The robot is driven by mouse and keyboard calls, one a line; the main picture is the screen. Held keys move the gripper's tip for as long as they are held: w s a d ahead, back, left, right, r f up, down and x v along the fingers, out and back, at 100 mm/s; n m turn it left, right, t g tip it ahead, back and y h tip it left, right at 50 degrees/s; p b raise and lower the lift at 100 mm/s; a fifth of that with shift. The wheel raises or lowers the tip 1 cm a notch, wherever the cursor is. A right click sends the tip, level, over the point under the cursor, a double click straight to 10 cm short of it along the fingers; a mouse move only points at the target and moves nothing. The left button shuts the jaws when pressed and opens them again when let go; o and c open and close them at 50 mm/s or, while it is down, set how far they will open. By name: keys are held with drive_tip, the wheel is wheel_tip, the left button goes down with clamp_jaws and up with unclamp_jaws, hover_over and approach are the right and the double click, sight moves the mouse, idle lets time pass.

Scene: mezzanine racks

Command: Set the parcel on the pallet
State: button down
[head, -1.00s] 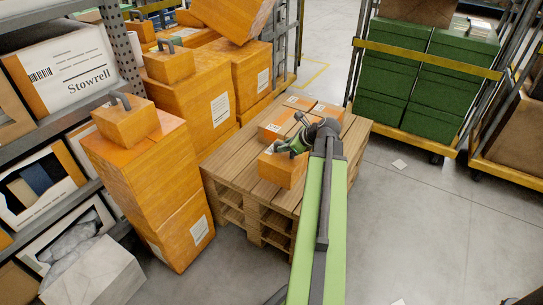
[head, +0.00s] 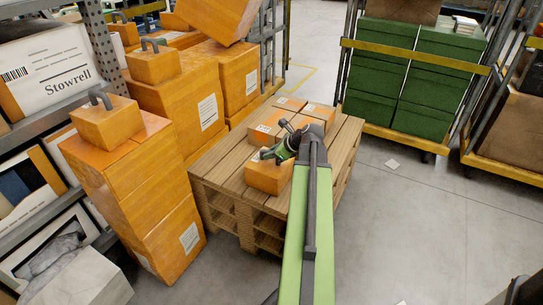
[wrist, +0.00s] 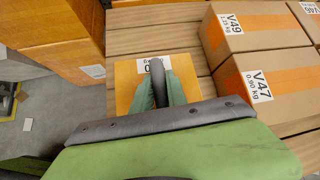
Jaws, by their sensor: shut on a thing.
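The held parcel (head: 268,178) is a small orange box with a dark loop handle and a white label. My gripper (head: 285,152) is shut on its handle, which also shows in the wrist view (wrist: 157,82). The parcel appears over the near part of the wooden pallet (head: 222,172); I cannot tell whether its base touches the slats. In the wrist view the parcel (wrist: 126,90) is partly hidden by my fingers and wrist. Bare slats (wrist: 150,44) lie behind it.
Boxes stand on the pallet's far half: V49 (wrist: 255,35) and V47 (wrist: 270,85) lie to the parcel's right in the wrist view. Tall orange stacks (head: 180,92) crowd the pallet's left. A cart with green crates (head: 385,75) stands behind right. Open floor (head: 420,220) lies right.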

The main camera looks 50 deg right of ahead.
drive_tip(key=shift+f, duration=0.15)
drive_tip(key=c, duration=1.3)
unclamp_jaws()
drive_tip(key=shift+d, duration=0.1)
drive_tip(key=p+v, duration=0.8)
drive_tip(key=v, duration=0.4)
drive_tip(key=shift+s, duration=0.1)
